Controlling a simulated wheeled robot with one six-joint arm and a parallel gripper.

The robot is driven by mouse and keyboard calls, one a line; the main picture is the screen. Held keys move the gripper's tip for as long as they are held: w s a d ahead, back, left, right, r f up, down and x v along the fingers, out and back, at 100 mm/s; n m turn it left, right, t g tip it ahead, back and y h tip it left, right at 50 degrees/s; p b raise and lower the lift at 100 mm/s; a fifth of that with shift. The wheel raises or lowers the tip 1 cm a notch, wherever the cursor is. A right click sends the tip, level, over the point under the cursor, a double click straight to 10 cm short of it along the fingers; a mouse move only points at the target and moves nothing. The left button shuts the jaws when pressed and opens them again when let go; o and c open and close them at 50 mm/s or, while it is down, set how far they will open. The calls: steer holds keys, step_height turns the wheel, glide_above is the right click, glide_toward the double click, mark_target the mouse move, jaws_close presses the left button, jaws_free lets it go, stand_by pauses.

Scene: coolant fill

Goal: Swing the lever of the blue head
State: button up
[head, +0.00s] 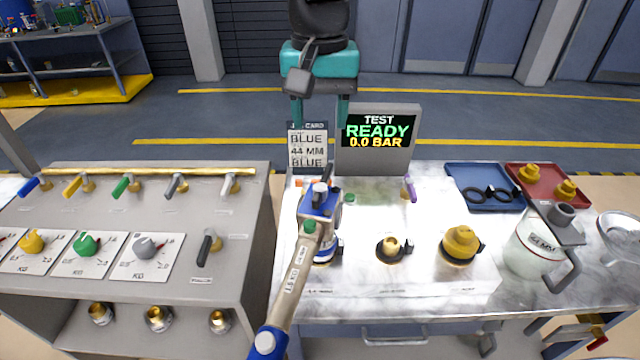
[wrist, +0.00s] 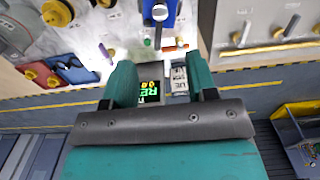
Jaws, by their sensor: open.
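The blue head (head: 322,207) stands on the left fitting of the bench in the head view. A short dark lever (head: 322,183) shows on its top. A long tan body with a label and a blue end (head: 287,287) runs from it toward the near edge. The blue head also shows at the top edge of the wrist view (wrist: 168,22), partly cut off. My gripper (head: 319,112) has teal fingers, open and empty, beyond the blue head and apart from it. In the wrist view the gripper (wrist: 160,68) has its fingers on either side of the display and card.
A test display (head: 378,135) reads READY, 0.0 BAR; a card (head: 308,148) beside it reads BLUE, 44 MM. A valve panel (head: 130,215) stands left. Capped fittings (head: 461,242), a blue tray (head: 485,203), a red tray (head: 535,173) and a jug (head: 530,245) lie right.

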mark_target(320, 187)
step_height(320, 187, down, 14)
steer(key=p, duration=0.2)
steer(key=shift+f+p, duration=0.15)
steer(key=shift+p, duration=0.25)
jaws_close()
